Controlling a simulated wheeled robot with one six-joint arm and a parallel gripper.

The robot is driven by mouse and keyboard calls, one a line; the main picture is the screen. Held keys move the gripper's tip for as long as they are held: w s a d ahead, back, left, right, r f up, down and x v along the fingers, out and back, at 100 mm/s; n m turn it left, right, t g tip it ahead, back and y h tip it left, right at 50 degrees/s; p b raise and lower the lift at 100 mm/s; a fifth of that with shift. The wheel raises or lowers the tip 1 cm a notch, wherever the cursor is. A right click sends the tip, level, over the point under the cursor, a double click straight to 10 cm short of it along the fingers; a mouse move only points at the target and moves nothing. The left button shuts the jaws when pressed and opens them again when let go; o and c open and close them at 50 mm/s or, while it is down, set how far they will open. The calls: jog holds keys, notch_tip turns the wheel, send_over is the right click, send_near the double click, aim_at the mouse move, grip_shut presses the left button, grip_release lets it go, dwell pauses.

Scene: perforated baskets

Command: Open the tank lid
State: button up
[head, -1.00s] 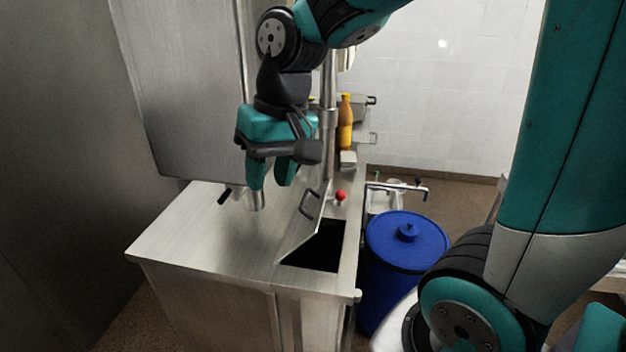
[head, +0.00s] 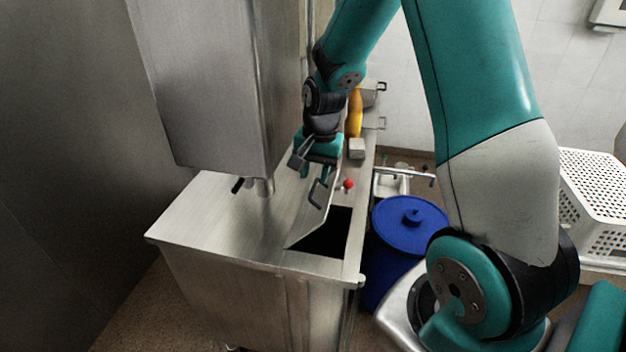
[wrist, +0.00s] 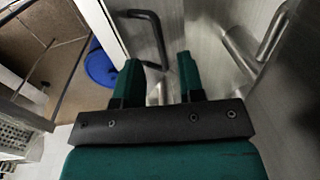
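The steel tank lid carries a dark bar handle (head: 317,192), which stands beside the dark tank opening (head: 326,237). The lid plate (head: 308,221) looks slanted along the opening's left side; its exact angle is hard to tell. My gripper (head: 314,174) is just behind and above the handle, pointing down. In the wrist view its two green fingers (wrist: 158,62) are apart, with no object clearly held. The handle (wrist: 152,30) lies just beyond the fingertips there, its lower end showing between them. I cannot tell whether it touches a finger.
A large steel housing (head: 205,85) hangs over the counter's left side, with a short spout (head: 262,187) below it. A red knob (head: 348,184), a small grey block (head: 356,148) and a yellow bottle (head: 354,112) are behind the opening. A blue barrel (head: 408,228) stands right.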

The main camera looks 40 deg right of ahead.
aim_at(312, 190)
jog(key=shift+w+a+f+p, duration=0.15)
jog(key=shift+f+p, duration=0.15)
jog(key=shift+f, duration=1.7)
grip_shut()
